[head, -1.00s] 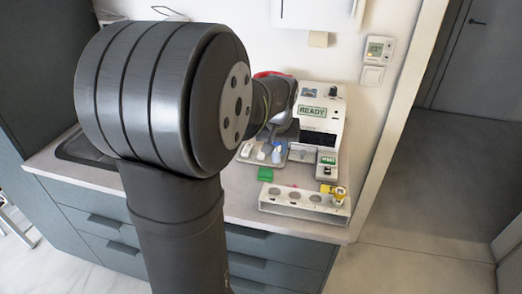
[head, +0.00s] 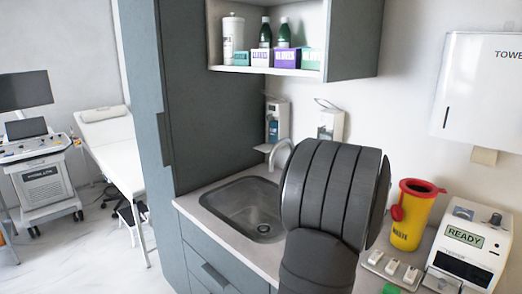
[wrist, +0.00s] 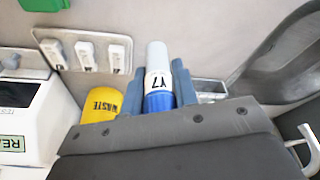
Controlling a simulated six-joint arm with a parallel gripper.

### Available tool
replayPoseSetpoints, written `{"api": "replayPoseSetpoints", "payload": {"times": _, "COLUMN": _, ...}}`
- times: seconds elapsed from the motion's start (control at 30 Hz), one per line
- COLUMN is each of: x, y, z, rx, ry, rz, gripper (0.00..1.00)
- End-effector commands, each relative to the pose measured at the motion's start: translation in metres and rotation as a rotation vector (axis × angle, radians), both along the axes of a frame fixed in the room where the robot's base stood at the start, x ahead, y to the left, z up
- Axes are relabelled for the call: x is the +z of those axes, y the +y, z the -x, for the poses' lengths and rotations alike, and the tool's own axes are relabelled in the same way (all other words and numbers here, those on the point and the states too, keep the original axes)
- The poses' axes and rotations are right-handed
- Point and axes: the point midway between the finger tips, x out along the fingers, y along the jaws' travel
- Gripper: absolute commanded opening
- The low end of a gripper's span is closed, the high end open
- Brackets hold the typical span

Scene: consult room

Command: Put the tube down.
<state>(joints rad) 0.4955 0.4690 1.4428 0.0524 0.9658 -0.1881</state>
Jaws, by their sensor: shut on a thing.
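In the wrist view my gripper (wrist: 158,68) is shut on a tube (wrist: 158,85). The tube has a pale end pointing away from me, a white band marked Y7 and a blue part near the palm. A blue-grey finger stands on each side of it. The tube is over the grey counter, and the gap beneath it is hard to judge. In the head view my own arm hides both the gripper and the tube.
A yellow waste bin (head: 409,222) with a red top stands on the counter, left of a white READY machine (head: 470,242). A tray with white pieces (head: 393,268) lies in front. A sink (head: 222,204) is at the left; some counter (wrist: 215,45) is bare.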

Motion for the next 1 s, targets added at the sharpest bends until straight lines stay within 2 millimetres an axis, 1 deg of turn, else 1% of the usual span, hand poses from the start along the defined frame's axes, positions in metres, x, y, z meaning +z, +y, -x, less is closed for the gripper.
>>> {"api": "replayPoseSetpoints", "payload": {"times": 0.03, "x": -0.005, "y": 0.021, "z": -0.019, "rx": 0.034, "ry": 0.002, "rz": -0.001, "gripper": 0.02}}
{"api": "replayPoseSetpoints", "payload": {"times": 0.07, "x": -0.007, "y": 0.031, "z": -0.028, "rx": 0.050, "ry": 0.002, "rz": -0.001, "gripper": 0.02}}
{"api": "replayPoseSetpoints", "payload": {"times": 0.1, "x": -0.010, "y": 0.046, "z": -0.040, "rx": 0.071, "ry": 0.002, "rz": -0.001, "gripper": 0.02}}
{"api": "replayPoseSetpoints", "payload": {"times": 0.17, "x": -0.015, "y": 0.069, "z": -0.057, "rx": 0.104, "ry": 0.002, "rz": 0.000, "gripper": 0.02}}
{"api": "replayPoseSetpoints", "payload": {"times": 0.2, "x": -0.018, "y": 0.085, "z": -0.068, "rx": 0.124, "ry": 0.002, "rz": 0.000, "gripper": 0.02}}
{"api": "replayPoseSetpoints", "payload": {"times": 0.27, "x": -0.023, "y": 0.110, "z": -0.084, "rx": 0.155, "ry": 0.002, "rz": 0.000, "gripper": 0.02}}
{"api": "replayPoseSetpoints", "payload": {"times": 0.3, "x": -0.027, "y": 0.127, "z": -0.093, "rx": 0.176, "ry": 0.002, "rz": 0.000, "gripper": 0.02}}
{"api": "replayPoseSetpoints", "payload": {"times": 0.37, "x": -0.032, "y": 0.153, "z": -0.107, "rx": 0.207, "ry": 0.001, "rz": 0.000, "gripper": 0.02}}
{"api": "replayPoseSetpoints", "payload": {"times": 0.4, "x": -0.035, "y": 0.169, "z": -0.114, "rx": 0.226, "ry": 0.001, "rz": 0.000, "gripper": 0.02}}
{"api": "replayPoseSetpoints", "payload": {"times": 0.5, "x": -0.042, "y": 0.208, "z": -0.130, "rx": 0.269, "ry": 0.000, "rz": 0.000, "gripper": 0.02}}
{"api": "replayPoseSetpoints", "payload": {"times": 0.6, "x": -0.048, "y": 0.237, "z": -0.140, "rx": 0.299, "ry": -0.002, "rz": 0.001, "gripper": 0.02}}
{"api": "replayPoseSetpoints", "payload": {"times": 0.7, "x": -0.052, "y": 0.257, "z": -0.145, "rx": 0.320, "ry": -0.002, "rz": 0.000, "gripper": 0.02}}
{"api": "replayPoseSetpoints", "payload": {"times": 0.8, "x": -0.054, "y": 0.267, "z": -0.148, "rx": 0.330, "ry": -0.003, "rz": 0.001, "gripper": 0.02}}
{"api": "replayPoseSetpoints", "payload": {"times": 1.0, "x": -0.054, "y": 0.270, "z": -0.149, "rx": 0.332, "ry": -0.004, "rz": 0.001, "gripper": 0.02}}
